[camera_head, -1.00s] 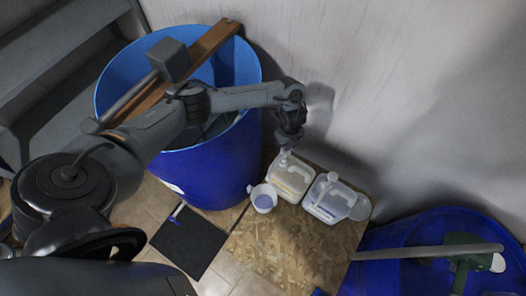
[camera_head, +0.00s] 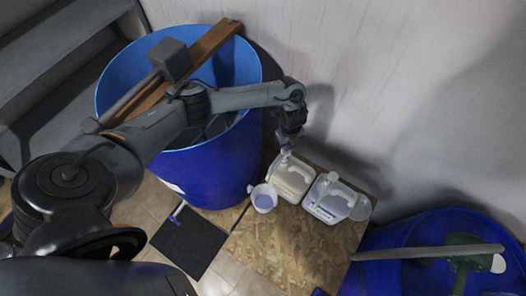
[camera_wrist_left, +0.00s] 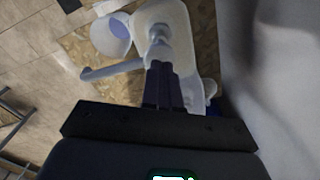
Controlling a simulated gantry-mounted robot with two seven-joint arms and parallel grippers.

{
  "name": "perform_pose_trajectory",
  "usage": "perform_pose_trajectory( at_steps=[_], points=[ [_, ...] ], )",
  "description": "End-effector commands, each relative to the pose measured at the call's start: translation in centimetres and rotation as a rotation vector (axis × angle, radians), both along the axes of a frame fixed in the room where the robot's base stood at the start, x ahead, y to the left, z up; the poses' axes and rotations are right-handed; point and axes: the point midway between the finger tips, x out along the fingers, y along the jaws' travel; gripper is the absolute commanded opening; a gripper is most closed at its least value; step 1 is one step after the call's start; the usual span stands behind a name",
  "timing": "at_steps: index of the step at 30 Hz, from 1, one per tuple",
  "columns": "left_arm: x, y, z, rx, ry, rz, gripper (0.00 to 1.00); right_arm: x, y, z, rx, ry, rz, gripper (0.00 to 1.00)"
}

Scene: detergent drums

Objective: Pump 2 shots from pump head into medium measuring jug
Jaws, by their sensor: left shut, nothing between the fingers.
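My left gripper (camera_head: 287,147) points down at the top of the left white container (camera_head: 291,176), which stands on a chipboard sheet. In the left wrist view its fingers (camera_wrist_left: 160,72) are together with nothing between them, right at the pale pump head (camera_wrist_left: 158,38). They overlap the pump head in the picture; I cannot tell whether they touch it. A pale measuring jug (camera_head: 263,198) with a bluish inside stands upright, just left of the container; it also shows in the left wrist view (camera_wrist_left: 112,35). My right gripper is not in view.
A second white container (camera_head: 328,200) stands on the chipboard (camera_head: 265,250), with a clear vessel (camera_head: 361,209) beside it. A large blue drum (camera_head: 210,165) stands behind on the left. A black mat (camera_head: 188,243) lies on the floor. The wall is close behind.

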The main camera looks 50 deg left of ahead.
Motion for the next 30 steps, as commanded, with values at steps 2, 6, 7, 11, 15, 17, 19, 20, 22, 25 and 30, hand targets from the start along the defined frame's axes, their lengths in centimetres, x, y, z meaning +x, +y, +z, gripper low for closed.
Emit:
perform_pose_trajectory(
  at_steps=[2, 6, 7, 11, 15, 17, 19, 20, 22, 25, 30],
  points=[
    [0.0, 0.0, -0.1, 0.0, 0.0, 0.0, 0.0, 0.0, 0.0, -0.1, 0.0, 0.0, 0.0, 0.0],
    [0.0, 0.0, -0.5, 0.0, 0.001, 0.0, 0.0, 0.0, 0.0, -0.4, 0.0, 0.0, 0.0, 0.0],
    [0.0, 0.0, -0.7, 0.0, 0.001, 0.0, 0.0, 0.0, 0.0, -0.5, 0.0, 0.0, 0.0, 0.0],
    [0.0, 0.0, -1.4, 0.0, 0.001, 0.0, 0.0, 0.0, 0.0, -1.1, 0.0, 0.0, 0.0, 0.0],
    [0.0, 0.0, -2.3, 0.0, 0.001, 0.0, 0.0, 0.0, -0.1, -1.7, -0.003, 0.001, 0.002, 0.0],
    [0.0, 0.0, -2.6, 0.0, 0.001, 0.0, 0.0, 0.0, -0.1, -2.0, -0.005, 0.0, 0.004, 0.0],
    [0.0, 0.0, -3.0, 0.0, 0.001, 0.0, 0.0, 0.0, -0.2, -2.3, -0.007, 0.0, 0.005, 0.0],
    [0.0, 0.0, -3.2, 0.0, 0.001, 0.0, 0.0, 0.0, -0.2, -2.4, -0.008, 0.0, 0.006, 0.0],
    [0.0, 0.0, -3.6, 0.0, 0.0, 0.0, 0.0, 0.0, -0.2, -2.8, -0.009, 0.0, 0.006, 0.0],
    [0.0, 0.0, -4.2, 0.0, 0.0, 0.0, 0.0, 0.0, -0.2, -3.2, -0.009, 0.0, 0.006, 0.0],
    [0.0, 0.0, -5.3, 0.0, 0.001, 0.0, 0.0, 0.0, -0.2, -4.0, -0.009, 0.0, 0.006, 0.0]
  ],
)
